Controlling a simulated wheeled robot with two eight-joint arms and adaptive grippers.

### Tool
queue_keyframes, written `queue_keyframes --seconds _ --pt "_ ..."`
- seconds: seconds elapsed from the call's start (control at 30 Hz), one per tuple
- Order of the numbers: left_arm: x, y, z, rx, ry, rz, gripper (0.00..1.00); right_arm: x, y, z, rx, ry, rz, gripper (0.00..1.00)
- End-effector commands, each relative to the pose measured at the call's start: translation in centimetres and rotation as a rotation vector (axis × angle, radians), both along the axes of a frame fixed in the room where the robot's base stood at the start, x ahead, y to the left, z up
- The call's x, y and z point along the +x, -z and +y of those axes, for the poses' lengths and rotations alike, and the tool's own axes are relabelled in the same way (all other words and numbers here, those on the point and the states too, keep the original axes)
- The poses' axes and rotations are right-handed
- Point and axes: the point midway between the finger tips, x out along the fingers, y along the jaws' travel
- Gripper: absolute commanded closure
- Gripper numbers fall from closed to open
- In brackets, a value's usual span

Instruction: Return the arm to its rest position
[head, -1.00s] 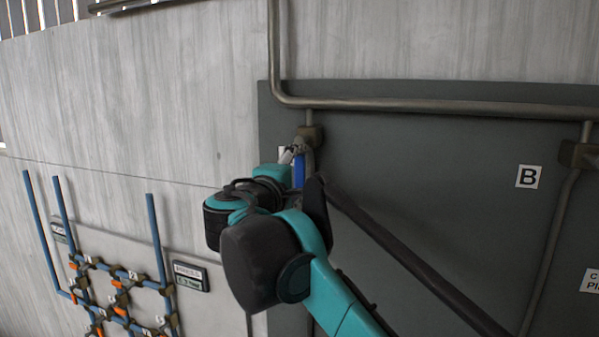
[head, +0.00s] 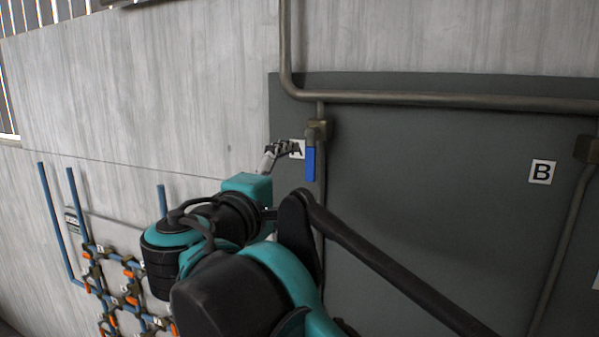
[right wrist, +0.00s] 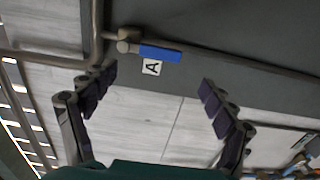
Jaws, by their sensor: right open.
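My right arm reaches in from the bottom of the head view. Its gripper (head: 283,152) is small and partly seen beside the valve with the blue handle (head: 310,163). In the right wrist view the gripper (right wrist: 152,97) has its two dark fingers spread wide with nothing between them. The blue handle (right wrist: 160,53) lies beyond the fingertips there, apart from them. In the head view the handle hangs straight down along its pipe. My left gripper is not in view.
A dark panel (head: 440,215) carries the label B (head: 541,171) and a grey pipe (head: 430,99). The label A (right wrist: 152,67) is by the blue handle. Blue pipes with orange-handled valves (head: 110,285) stand at the lower left. The pale wall (head: 150,90) is bare above.

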Motion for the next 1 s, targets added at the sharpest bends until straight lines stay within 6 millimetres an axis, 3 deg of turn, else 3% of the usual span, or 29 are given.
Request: queue_keyframes --seconds 0.17,0.47,0.57,0.67,0.77,1.0 --pt "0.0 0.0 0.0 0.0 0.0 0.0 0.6 -1.2 0.0 0.5 0.0 0.0 0.0 0.16" --pt "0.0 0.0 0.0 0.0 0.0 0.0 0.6 -1.3 0.0 0.5 0.0 0.002 0.0 0.16" --pt "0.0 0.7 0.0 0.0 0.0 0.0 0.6 -1.2 1.4 -0.1 0.013 0.009 0.013 0.16" --pt "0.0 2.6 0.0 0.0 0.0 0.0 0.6 -1.0 5.5 -1.9 0.051 0.03 0.055 0.16" --pt "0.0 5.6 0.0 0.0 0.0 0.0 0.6 -1.0 12.2 -4.7 0.125 0.067 0.124 0.16" --pt "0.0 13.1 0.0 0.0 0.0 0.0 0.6 -2.8 30.8 -11.6 0.377 0.166 0.297 0.16"
